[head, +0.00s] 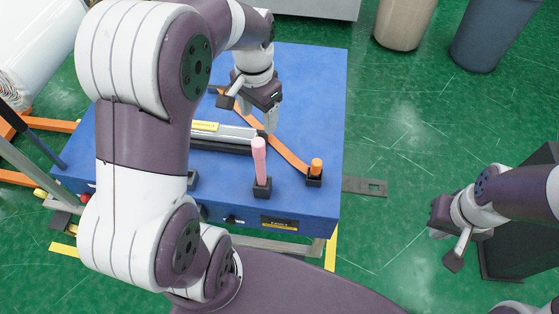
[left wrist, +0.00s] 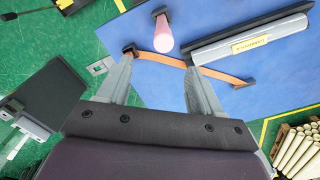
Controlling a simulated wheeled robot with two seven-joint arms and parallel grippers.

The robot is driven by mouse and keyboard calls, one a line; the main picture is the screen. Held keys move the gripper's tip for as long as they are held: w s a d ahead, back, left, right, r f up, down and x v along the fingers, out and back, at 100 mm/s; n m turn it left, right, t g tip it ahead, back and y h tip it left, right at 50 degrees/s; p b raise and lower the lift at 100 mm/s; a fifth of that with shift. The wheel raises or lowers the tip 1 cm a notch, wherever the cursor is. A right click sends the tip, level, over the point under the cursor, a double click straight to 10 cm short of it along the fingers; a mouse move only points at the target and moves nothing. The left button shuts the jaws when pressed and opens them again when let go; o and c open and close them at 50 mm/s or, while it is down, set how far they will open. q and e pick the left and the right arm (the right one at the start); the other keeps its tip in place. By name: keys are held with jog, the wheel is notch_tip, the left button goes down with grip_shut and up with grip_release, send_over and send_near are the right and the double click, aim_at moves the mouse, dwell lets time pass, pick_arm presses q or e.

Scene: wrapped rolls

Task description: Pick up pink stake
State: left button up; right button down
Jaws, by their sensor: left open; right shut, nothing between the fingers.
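The pink stake (head: 260,160) stands upright in a small black holder (head: 262,188) near the front edge of the blue table. In the left wrist view the pink stake (left wrist: 163,36) shows end-on, beyond the fingertips. My left gripper (head: 257,117) is open and empty above the table, behind the stake in the head view. In the left wrist view its fingers (left wrist: 158,62) are apart, with no contact with the stake visible. My right gripper (head: 437,222) is shut and empty, off the table at the right.
Two bins, beige (head: 404,22) and dark (head: 490,35), stand on the green floor behind.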

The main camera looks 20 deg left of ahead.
aim_at(258, 142)
pick_arm(q)
jog(key=f, duration=0.8)
jog(key=f+p, duration=0.1)
jog(key=f, duration=0.3)
jog(key=shift+a+f, duration=0.15)
jog(key=shift+a, duration=0.2)
grip_shut()
